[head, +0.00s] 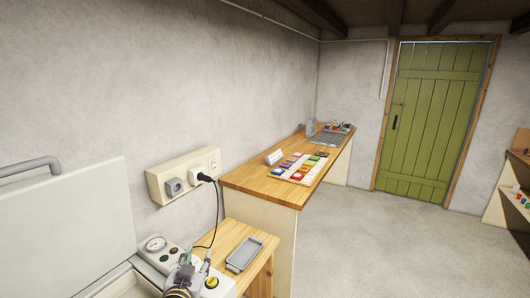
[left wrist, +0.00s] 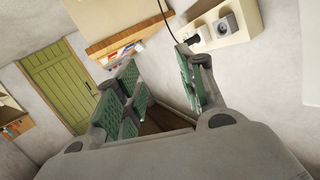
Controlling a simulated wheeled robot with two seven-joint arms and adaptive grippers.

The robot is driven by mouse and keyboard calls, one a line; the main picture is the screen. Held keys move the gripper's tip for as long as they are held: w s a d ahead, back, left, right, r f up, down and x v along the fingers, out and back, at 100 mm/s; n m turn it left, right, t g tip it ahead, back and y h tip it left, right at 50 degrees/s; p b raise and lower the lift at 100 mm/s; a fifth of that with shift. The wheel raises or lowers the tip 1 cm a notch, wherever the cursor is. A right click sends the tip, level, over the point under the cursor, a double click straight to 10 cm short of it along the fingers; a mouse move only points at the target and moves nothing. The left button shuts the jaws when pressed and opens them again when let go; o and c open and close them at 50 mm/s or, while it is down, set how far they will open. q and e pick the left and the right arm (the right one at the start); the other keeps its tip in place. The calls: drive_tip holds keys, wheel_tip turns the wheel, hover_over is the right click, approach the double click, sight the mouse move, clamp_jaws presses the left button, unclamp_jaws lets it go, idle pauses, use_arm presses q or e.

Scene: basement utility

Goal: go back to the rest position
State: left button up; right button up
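My left gripper (head: 196,264) shows at the bottom edge of the head view, in front of a white machine's control panel. In the left wrist view its green-padded fingers (left wrist: 160,88) stand apart with nothing between them, so it is open and empty. My right gripper is in neither view.
The white machine has a raised lid (head: 65,225) and a gauge (head: 155,244). A grey tray (head: 244,254) lies on a low wooden stand. A socket box (head: 184,174) with a plugged-in black cable is on the wall. A workbench (head: 262,190) holds coloured items. The floor (head: 400,240) is clear.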

use_arm(q)
drive_tip(key=s+a+f+g, duration=0.1)
drive_tip(key=s+f+g, duration=0.5)
drive_tip(key=s+f, duration=0.4)
drive_tip(key=s+a+f+g, duration=0.2)
drive_tip(key=s+f+g, duration=0.5)
drive_tip(key=s, duration=0.6)
wheel_tip(320, 180, down, 38)
drive_tip(key=s+a+b, duration=0.1)
drive_tip(key=a+b, duration=0.1)
drive_tip(key=b, duration=0.3)
drive_tip(key=s+a+f+b, duration=0.2)
drive_tip(key=s+a+f, duration=0.2)
drive_tip(key=s+f, duration=0.6)
drive_tip(key=s+a+f+g+b, duration=0.1)
drive_tip(key=s+a+f, duration=0.3)
drive_tip(key=s+f, duration=0.7)
wheel_tip(320, 180, down, 3)
drive_tip(key=shift+f+m+y+b, duration=0.1)
drive_tip(key=shift+m+y+b, duration=0.2)
drive_tip(key=shift+b, duration=0.05)
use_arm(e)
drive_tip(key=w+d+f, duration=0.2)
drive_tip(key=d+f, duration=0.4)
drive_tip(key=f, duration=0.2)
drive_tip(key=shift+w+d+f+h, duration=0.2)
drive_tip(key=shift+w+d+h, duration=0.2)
